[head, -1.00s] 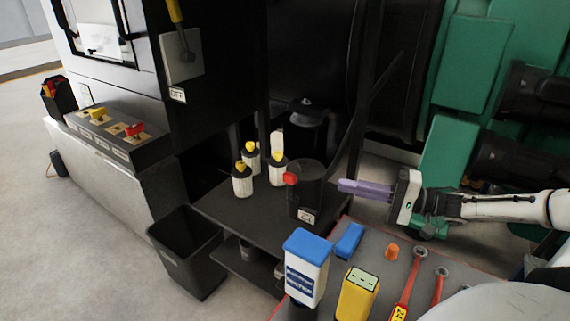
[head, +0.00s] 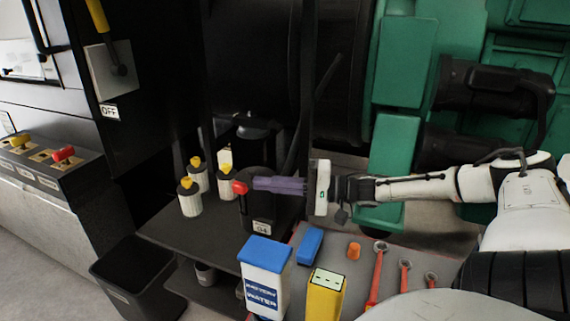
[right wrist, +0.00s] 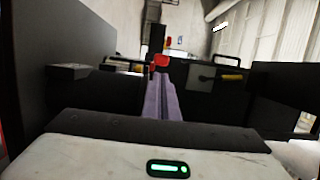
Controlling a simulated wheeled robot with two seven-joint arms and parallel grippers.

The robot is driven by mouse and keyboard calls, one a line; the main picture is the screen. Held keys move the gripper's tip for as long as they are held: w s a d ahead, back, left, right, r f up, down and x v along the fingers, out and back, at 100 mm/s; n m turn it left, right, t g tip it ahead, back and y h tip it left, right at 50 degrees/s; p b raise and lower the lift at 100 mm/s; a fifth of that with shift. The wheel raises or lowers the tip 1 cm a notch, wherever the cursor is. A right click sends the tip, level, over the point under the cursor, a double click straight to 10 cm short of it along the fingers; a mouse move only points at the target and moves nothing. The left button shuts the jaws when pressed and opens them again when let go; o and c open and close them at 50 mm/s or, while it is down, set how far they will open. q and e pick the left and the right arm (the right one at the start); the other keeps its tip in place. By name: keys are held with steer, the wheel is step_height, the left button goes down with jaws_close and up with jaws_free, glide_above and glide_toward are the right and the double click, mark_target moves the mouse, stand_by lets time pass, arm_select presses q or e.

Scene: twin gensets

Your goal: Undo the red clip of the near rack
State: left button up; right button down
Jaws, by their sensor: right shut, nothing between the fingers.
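The red clip (head: 240,188) is on the upper left side of a dark round holder (head: 262,208), which stands on the black shelf and has a small label on its front. My right gripper (head: 256,184) reaches in from the right over the holder. Its purple fingers are shut with nothing between them, and the tips are right beside the clip. In the right wrist view the red clip (right wrist: 161,61) shows just beyond the fingertips (right wrist: 164,80). I cannot tell whether they touch. My left gripper is out of view.
Several white filters with yellow tops (head: 190,198) stand left of the holder. A blue-capped water bottle (head: 264,275), a yellow tester (head: 326,295) and red wrenches (head: 378,270) are in front, on the grey top. A dark post (head: 307,100) rises close to the gripper. A black bin (head: 135,280) stands at lower left.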

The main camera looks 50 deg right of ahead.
steer(key=shift+b+x, duration=0.7)
steer(key=shift+x, duration=0.45)
steer(key=shift+a+r, duration=0.1)
